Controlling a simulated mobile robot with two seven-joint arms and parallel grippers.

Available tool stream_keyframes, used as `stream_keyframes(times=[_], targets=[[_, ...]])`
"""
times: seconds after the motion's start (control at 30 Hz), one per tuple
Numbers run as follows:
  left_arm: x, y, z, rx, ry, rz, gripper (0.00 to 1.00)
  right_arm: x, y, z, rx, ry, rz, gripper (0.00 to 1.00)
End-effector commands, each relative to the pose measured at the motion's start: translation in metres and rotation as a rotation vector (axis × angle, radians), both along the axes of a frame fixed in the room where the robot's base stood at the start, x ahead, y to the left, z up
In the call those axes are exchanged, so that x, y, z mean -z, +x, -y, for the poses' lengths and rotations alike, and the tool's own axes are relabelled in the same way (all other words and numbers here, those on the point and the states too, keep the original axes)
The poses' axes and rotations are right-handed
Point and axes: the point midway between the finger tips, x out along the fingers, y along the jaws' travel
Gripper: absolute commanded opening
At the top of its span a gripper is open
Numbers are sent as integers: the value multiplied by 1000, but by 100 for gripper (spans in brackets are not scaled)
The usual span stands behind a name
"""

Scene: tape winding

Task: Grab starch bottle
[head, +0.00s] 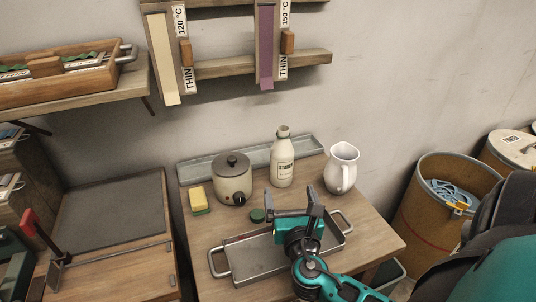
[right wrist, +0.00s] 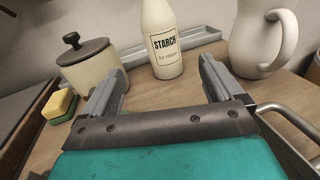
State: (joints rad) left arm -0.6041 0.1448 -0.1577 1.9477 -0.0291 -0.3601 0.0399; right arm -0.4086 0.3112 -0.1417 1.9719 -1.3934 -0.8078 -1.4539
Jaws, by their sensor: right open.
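The starch bottle (head: 282,160) is cream-white with a dark "STARCH" label and stands upright on the wooden table, between a lidded pot and a white jug. It also shows in the right wrist view (right wrist: 163,40), ahead of my fingers and apart from them; its top is cut off there. My right gripper (head: 294,194) is open and empty, in front of the bottle and above the metal tray. Its two fingers show in the right wrist view (right wrist: 158,85), spread to either side of the bottle's line. My left gripper is not in view.
The lidded pot (head: 233,183) and the white jug (head: 341,169) stand close on either side. A yellow-green sponge (head: 198,200), a green lid (head: 257,215) and the handled metal tray (head: 243,262) are on the table (head: 372,221). A long grey tray (head: 197,169) lies behind.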

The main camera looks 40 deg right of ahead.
Motion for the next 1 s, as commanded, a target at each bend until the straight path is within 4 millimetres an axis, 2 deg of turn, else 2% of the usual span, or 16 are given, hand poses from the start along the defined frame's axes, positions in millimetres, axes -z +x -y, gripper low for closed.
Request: stream_keyframes(times=[0.17, 0.5, 0.77, 1.0], targets=[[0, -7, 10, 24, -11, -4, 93, 2, -1, 5, 9, -43, -18, 93], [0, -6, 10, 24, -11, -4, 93, 2, 47, 36, 10, -43, -17, 93], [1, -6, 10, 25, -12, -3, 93, 2, 66, 48, 9, -42, -18, 93], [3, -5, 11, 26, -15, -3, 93, 4, 95, 67, 9, -42, -18, 93]])
